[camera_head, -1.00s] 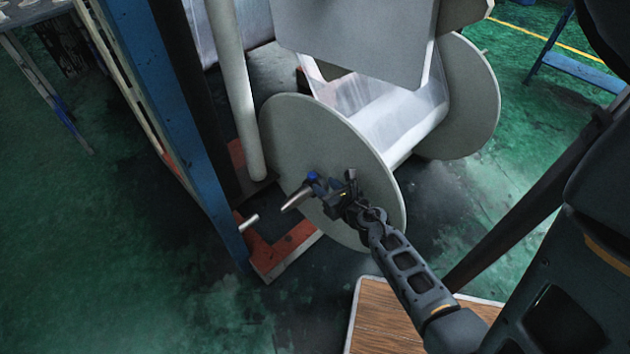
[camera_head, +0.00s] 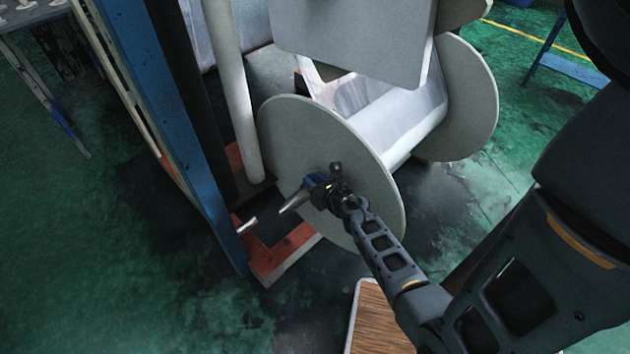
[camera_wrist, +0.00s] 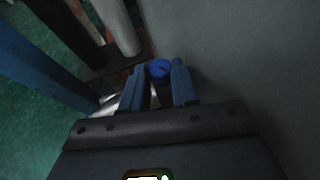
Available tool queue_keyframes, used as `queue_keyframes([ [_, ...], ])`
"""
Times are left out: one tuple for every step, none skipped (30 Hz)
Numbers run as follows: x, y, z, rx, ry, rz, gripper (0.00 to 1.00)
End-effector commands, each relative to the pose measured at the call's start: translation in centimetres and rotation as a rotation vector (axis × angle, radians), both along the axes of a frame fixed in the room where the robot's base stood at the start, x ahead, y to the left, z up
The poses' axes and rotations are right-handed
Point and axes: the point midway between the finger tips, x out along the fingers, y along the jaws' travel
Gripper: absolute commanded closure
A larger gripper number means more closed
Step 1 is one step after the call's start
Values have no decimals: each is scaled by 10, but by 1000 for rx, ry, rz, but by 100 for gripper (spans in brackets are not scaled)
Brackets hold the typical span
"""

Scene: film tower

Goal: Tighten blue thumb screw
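The blue thumb screw (camera_wrist: 160,68) shows in the wrist view as a round blue head between the tips of my gripper (camera_wrist: 159,78). The two fingers stand apart, one on each side of the screw, with a gap showing. In the head view my gripper (camera_head: 318,188) is at the hub of the near reel disc, and it mostly hides the screw. A grey metal shaft end (camera_head: 294,201) sticks out to the left of it.
The large grey reel disc (camera_head: 290,130) stands close behind my gripper. A blue upright post (camera_head: 165,95) and a pale roller (camera_head: 232,90) are to the left. An orange-red base frame (camera_head: 275,258) lies below, and a wooden-topped platform (camera_head: 375,325) stands at the bottom.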

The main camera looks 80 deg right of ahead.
Motion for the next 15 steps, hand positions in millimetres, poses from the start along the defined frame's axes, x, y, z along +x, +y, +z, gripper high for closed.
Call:
queue_keyframes([
  [0, 0, 0, 0, 0, 0, 88],
  [0, 0, 0, 0, 0, 0, 90],
  [0, 0, 0, 0, 0, 0, 94],
  [0, 0, 0, 0, 0, 0, 97],
  [0, 0, 0, 0, 0, 0, 100],
  [0, 0, 0, 0, 0, 0, 100],
  [0, 0, 0, 0, 0, 0, 100],
  [0, 0, 0, 0, 0, -1, 100],
  [0, 0, 0, 0, 0, -2, 100],
  [0, 0, 0, 0, 0, -4, 100],
  [0, 0, 0, 0, 0, -6, 100],
  [0, 0, 0, 0, 0, -11, 100],
  [0, 1, 0, 0, 0, -14, 100],
  [1, 1, 0, 0, 0, -20, 100],
  [1, 1, 1, 0, 0, -29, 100],
])
